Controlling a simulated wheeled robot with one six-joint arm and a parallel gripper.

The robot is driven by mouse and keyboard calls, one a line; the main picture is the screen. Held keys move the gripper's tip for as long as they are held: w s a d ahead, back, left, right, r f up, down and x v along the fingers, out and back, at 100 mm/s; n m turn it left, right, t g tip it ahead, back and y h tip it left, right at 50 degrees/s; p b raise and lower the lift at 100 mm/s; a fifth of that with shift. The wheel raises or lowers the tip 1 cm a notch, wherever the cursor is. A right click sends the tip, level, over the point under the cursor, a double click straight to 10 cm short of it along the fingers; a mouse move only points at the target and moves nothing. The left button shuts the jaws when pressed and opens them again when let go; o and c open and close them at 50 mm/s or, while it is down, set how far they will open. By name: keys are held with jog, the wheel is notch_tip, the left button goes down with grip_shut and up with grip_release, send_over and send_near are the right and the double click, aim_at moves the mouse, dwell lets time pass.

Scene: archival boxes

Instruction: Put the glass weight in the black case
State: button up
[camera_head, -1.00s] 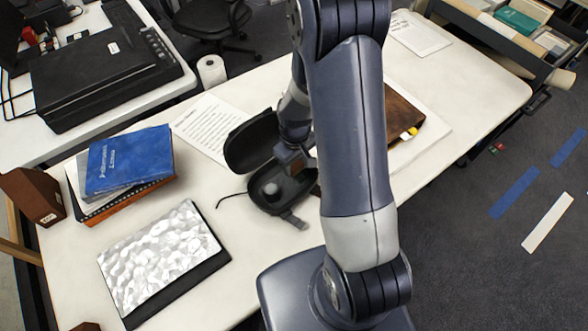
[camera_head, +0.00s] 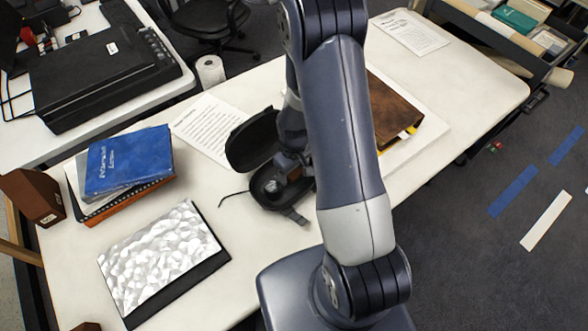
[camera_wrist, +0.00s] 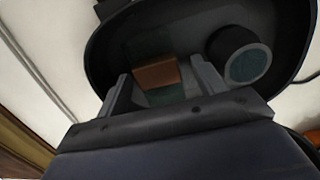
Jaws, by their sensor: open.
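The black case (camera_head: 264,201) stands open on the white table, its lid (camera_head: 251,140) tilted up at the back left. My gripper (camera_head: 291,168) is at the right part of the case. In the wrist view my gripper (camera_wrist: 161,76) is open, its two fingers reaching into the case (camera_wrist: 101,55). A see-through greenish piece with a brown block (camera_wrist: 157,74), seemingly the glass weight, is between the fingers. Whether it rests on the case floor is unclear. A round dark piece with a greenish glass face (camera_wrist: 248,63) lies in the case to its right.
A blue book (camera_head: 128,160) on a stack and a silvery textured panel (camera_head: 160,255) lie left of the case. A printed sheet (camera_head: 207,127) lies behind it. A brown leather folder (camera_head: 393,110) lies to the right, beyond my arm.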

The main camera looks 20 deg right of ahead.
aim_at(294, 173)
notch_tip(294, 173, up, 12)
jog(key=shift+b, duration=0.45)
dwell(0.4)
dwell(1.0)
